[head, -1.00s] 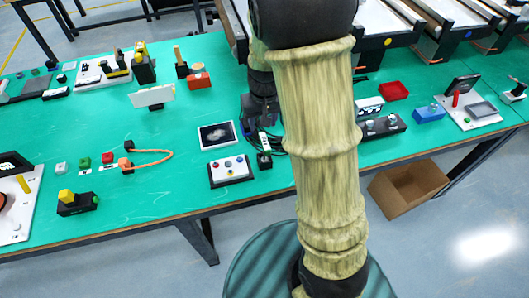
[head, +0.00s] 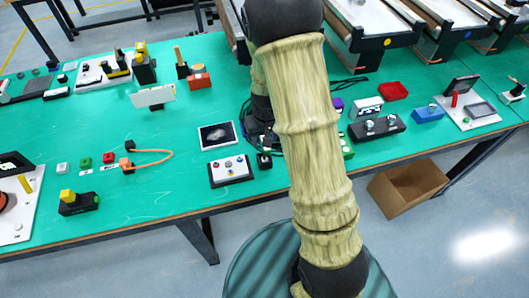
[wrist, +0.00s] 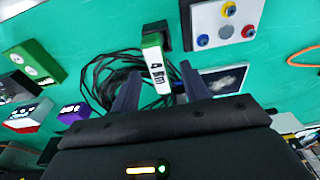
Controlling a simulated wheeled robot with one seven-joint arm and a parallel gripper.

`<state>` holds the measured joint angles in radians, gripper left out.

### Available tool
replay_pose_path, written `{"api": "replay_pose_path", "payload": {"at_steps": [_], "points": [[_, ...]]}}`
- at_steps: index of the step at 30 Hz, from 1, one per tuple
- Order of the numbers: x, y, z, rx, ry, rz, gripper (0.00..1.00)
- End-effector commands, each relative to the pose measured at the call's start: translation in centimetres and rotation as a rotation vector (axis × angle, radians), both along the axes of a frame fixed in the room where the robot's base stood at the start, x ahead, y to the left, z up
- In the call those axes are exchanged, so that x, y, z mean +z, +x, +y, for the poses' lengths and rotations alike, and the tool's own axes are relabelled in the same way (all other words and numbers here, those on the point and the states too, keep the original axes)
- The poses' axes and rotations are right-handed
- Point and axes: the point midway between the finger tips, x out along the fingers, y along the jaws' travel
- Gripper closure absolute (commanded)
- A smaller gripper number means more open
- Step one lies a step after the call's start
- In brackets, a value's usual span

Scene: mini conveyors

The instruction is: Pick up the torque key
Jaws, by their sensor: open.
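No thing is clearly marked as the torque key. A slim white and green piece with black print (wrist: 157,68) lies between my fingers in the wrist view and may be it. My gripper (wrist: 160,74) is open, one finger on each side of this piece, with a gap to each finger. I cannot tell how far above the table the fingertips are.
A black box (head: 264,161) and a button panel (head: 230,171) stand close by, beside a dark tablet (head: 217,136). Loose black cables (wrist: 105,85) lie behind the piece. A green box (wrist: 37,62) and a purple item (wrist: 72,112) are to the left in the wrist view.

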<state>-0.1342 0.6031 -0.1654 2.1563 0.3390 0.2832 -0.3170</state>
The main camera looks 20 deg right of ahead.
Motion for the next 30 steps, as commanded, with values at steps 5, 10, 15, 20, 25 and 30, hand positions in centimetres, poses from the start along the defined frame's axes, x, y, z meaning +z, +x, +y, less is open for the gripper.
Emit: {"api": "replay_pose_path", "payload": {"at_steps": [5,10,15,20,25,30], "points": [[-2.3,0.1,-0.2,0.001,0.001,0.003,0.55],[-2.8,0.3,-0.2,0.001,0.0,-0.001,0.55],[-2.8,0.3,-0.2,0.001,0.0,-0.001,0.55],[-2.7,0.3,-0.2,0.001,0.0,-0.001,0.55],[-2.7,0.3,-0.1,0.001,0.0,-0.001,0.66],[-2.7,0.3,-0.1,0.001,0.0,-0.001,1.0]]}}
